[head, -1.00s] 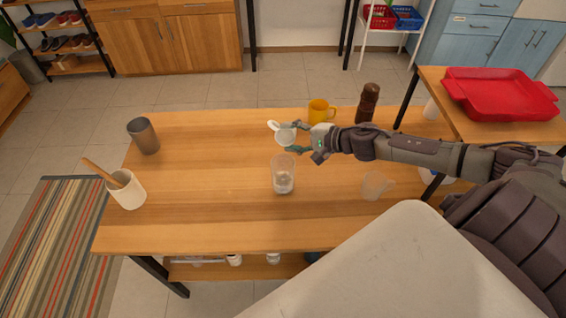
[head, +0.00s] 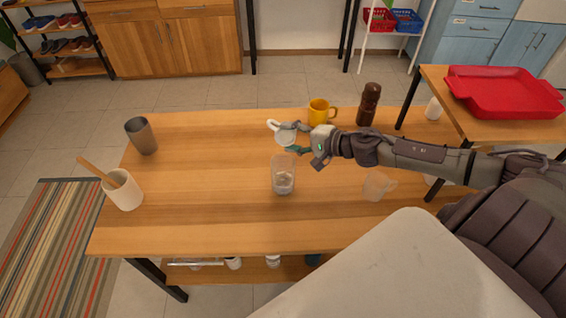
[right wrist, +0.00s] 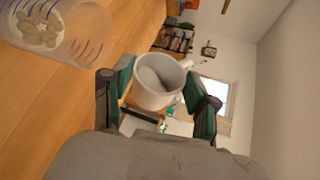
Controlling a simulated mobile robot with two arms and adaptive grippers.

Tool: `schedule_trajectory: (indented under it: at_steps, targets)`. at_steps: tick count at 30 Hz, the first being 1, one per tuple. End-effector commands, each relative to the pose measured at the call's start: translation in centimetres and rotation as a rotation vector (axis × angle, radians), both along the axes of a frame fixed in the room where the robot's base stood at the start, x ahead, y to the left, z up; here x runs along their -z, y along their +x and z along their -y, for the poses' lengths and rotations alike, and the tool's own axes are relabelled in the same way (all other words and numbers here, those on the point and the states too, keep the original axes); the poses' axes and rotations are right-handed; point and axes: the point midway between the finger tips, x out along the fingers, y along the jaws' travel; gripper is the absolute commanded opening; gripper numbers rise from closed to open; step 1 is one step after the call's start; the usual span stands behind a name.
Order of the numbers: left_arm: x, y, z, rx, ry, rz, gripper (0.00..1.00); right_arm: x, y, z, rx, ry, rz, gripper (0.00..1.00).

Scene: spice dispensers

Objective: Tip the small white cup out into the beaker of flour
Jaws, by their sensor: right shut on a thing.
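My right gripper (head: 297,138) is shut on the small white cup (head: 284,138), holding it above the table just behind the beaker. In the right wrist view the white cup (right wrist: 158,82) sits between the two green-edged fingers of the gripper (right wrist: 163,98), handle towards the right. The inside of the cup looks whitish; I cannot tell its contents. The clear beaker (head: 283,178) stands upright on the table, pale matter at its bottom. In the right wrist view the beaker (right wrist: 58,30) has blue marks and pale lumps inside. My left gripper is out of view.
On the wooden table (head: 215,220) stand a yellow mug (head: 319,110), a brown grinder (head: 369,104), a clear jug (head: 378,185), a grey tumbler (head: 142,137) and a white crock (head: 124,192) with a wooden utensil. The table left of the beaker is clear.

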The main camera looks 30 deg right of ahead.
Motion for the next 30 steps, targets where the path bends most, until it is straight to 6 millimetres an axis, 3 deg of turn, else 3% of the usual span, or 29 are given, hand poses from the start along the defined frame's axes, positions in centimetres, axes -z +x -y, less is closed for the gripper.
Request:
schedule_trajectory:
  at_steps: [30]
  targets:
    - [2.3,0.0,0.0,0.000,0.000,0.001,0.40,0.0,-0.8,-0.8,0.000,-0.097,0.098,0.17]
